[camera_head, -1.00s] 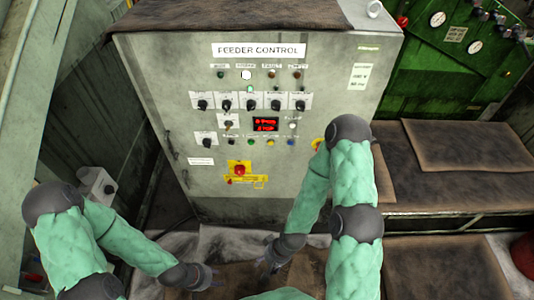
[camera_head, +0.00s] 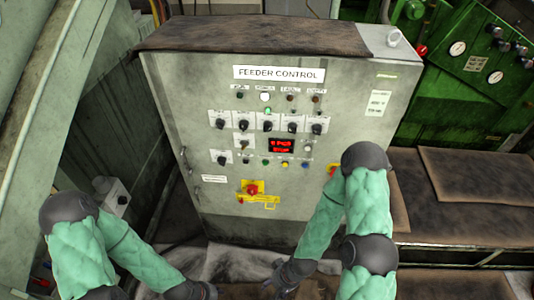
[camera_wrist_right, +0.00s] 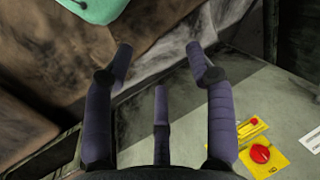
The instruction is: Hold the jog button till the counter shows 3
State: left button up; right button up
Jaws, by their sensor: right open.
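The grey feeder control cabinet (camera_head: 205,110) stands ahead. Its red lit display (camera_head: 281,146) is the counter-like readout, but its digits are too small to read. Below it is a row of small buttons, among them a green one (camera_head: 265,162), a yellow one (camera_head: 285,164) and a blue one (camera_head: 305,165). Their labels are illegible, so I cannot tell which is the jog button. My right gripper (camera_head: 277,284) is below the panel front, away from the buttons. In the right wrist view its fingers (camera_wrist_right: 160,62) are spread and empty. My left gripper (camera_head: 209,292) is low at the picture's bottom edge.
A red emergency stop (camera_head: 252,189) on a yellow plate is low on the panel, also in the right wrist view (camera_wrist_right: 261,153). Several black knobs (camera_head: 268,126) line the panel above the display. Brown-covered benches (camera_head: 440,215) and a green machine (camera_head: 450,85) are at the right.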

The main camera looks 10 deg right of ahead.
dwell(0.4)
grip_shut()
dwell(1.2)
